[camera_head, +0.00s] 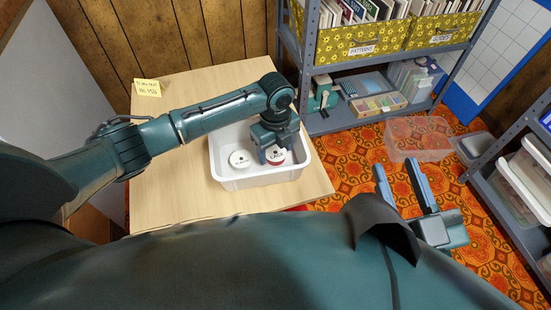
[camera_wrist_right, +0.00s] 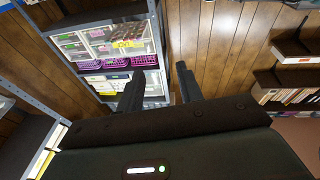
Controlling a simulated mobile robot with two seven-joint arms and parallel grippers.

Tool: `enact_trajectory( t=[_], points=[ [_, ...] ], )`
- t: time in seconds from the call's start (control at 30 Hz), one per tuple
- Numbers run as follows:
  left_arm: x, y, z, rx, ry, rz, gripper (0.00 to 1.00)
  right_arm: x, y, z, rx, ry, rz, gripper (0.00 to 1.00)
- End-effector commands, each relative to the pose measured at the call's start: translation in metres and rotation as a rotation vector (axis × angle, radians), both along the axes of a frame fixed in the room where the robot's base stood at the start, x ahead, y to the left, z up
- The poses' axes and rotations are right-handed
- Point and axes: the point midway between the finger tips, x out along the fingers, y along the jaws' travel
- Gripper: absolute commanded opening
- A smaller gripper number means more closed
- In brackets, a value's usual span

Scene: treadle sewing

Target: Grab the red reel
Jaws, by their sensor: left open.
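The red reel (camera_head: 276,157), with a white top face and red around its edge, lies in a white tray (camera_head: 262,181) on the wooden table. My left gripper (camera_head: 274,153) points down into the tray right at the red reel, with its jaws open. It partly covers the reel, and whether the fingers touch it cannot be seen. A white reel (camera_head: 239,159) lies to the left in the same tray. My right gripper (camera_head: 399,170) is open and empty, out over the floor to the right; its parted fingers also show in the right wrist view (camera_wrist_right: 159,79).
The table (camera_head: 163,187) is clear left of the tray, apart from a yellow note (camera_head: 147,88) at the back. A grey shelf (camera_head: 373,117) with yellow boxes stands behind on the right. A clear bin (camera_head: 418,139) is on the patterned floor. Another shelf (camera_head: 497,152) is at far right.

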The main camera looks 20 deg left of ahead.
Motion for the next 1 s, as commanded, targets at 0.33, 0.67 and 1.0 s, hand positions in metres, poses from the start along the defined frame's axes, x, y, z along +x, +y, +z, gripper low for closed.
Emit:
enact_trajectory(
  t=[0.33, 0.67, 1.0],
  points=[
    [0.0, 0.0, -0.008, 0.0, -0.001, 0.0, 0.57, 0.001, 0.001, 0.01, 0.015, -0.023, 0.014, 0.36],
    [0.0, 0.0, -0.008, 0.0, -0.001, 0.0, 0.3, 0.0, 0.002, 0.008, 0.013, -0.02, 0.015, 0.36],
    [0.001, 0.0, 0.003, 0.0, -0.002, 0.0, 0.29, -0.002, 0.001, 0.01, 0.006, -0.013, 0.013, 0.36]
  ],
)
